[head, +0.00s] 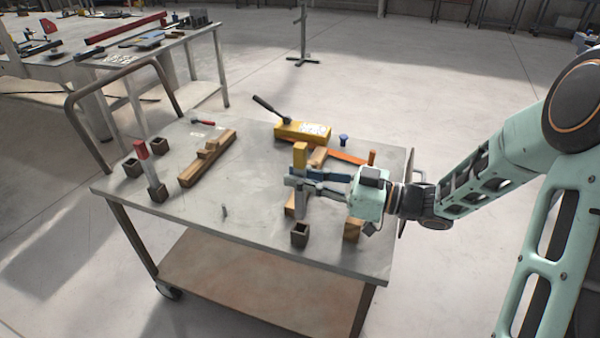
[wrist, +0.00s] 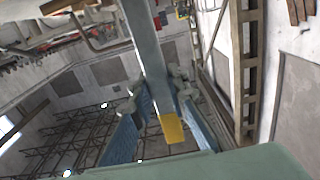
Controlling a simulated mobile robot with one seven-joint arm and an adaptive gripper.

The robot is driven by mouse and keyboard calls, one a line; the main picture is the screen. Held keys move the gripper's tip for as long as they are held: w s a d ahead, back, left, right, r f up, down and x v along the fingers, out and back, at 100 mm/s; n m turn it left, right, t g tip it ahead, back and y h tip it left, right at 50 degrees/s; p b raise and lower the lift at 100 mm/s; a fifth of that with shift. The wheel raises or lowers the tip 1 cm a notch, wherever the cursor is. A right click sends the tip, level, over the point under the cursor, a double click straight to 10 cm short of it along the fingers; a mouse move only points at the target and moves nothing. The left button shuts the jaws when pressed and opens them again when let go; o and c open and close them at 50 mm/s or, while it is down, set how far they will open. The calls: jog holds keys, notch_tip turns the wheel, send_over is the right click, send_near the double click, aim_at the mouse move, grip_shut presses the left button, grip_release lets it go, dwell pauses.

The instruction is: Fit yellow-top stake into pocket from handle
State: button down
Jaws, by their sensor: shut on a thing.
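The yellow-top stake is a grey bar with a yellow end (head: 300,155), held about upright with the yellow end up. My gripper (head: 298,181) is shut on its grey shaft, below the yellow part. In the wrist view the stake (wrist: 149,60) runs between my blue fingers (wrist: 165,100), its yellow end toward the camera's lower edge. A dark square open pocket (head: 300,235) stands near the cart's front edge, just below the stake's lower end in the picture. I cannot tell the gap between them. A red-top stake (head: 151,170) stands at the left, by other dark pockets (head: 132,168).
The metal cart top (head: 240,180) is clear in the middle, apart from a small grey peg (head: 224,211). A wooden piece (head: 207,158) lies left of centre.

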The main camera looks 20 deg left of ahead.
aim_at(305, 208)
jog(key=shift+f+b, duration=0.65)
jog(key=shift+f, duration=0.7)
jog(key=shift+p, duration=0.6)
dwell(0.5)
jog(key=shift+f+b, duration=1.95)
jog(key=shift+f, duration=1.1)
jog(key=c, duration=1.8)
grip_release()
jog(key=shift+d, duration=0.1)
jog(key=d, duration=1.2)
jog(key=shift+s, duration=0.45)
jog(key=shift+s+a+r, duration=0.1)
jog(key=shift+a, duration=0.05)
